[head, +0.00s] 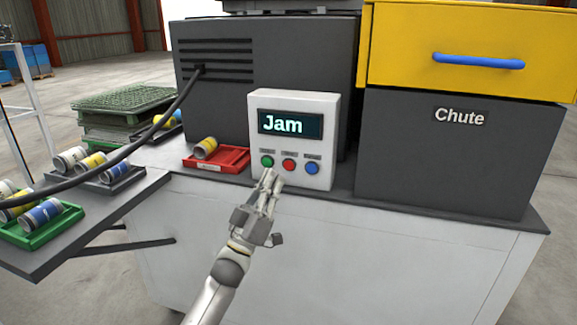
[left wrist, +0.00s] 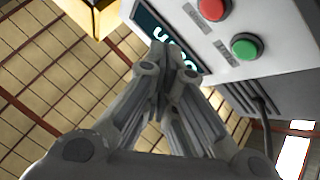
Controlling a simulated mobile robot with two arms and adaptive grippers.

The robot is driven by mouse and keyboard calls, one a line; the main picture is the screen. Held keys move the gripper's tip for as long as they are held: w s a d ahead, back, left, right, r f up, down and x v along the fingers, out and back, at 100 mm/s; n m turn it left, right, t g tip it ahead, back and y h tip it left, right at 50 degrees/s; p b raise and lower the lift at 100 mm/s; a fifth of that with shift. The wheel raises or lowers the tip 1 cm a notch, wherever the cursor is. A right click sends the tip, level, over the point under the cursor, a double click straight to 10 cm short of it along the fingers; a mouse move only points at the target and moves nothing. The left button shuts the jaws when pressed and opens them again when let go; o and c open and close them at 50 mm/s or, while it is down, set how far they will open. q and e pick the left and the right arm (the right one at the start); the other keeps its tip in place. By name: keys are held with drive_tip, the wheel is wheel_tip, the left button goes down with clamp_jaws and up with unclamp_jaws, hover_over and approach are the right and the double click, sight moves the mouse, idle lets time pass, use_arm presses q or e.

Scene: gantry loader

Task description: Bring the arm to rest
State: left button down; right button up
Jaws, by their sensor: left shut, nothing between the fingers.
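My left gripper (head: 270,178) is shut and empty, just in front of the control box (head: 253,150). Its fingertips are close below the green button (head: 267,161); I cannot tell whether they touch the box. In the left wrist view the shut fingers (left wrist: 163,50) show in front of the box, with the green button (left wrist: 246,46) and the red button (left wrist: 212,9) beyond them. The red button (head: 289,165) and the blue button (head: 312,168) sit to the right of the green one. The display (head: 290,124) reads "Jam". My right gripper is not in view.
A dark machine (head: 215,95) stands behind the box. A chute unit (head: 440,165) with a yellow drawer (head: 460,75) stands at right. A red tray (head: 232,160) holds a can. At left are a green tray (head: 75,215) with cans, stacked crates (head: 120,100) and a cable (head: 150,135).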

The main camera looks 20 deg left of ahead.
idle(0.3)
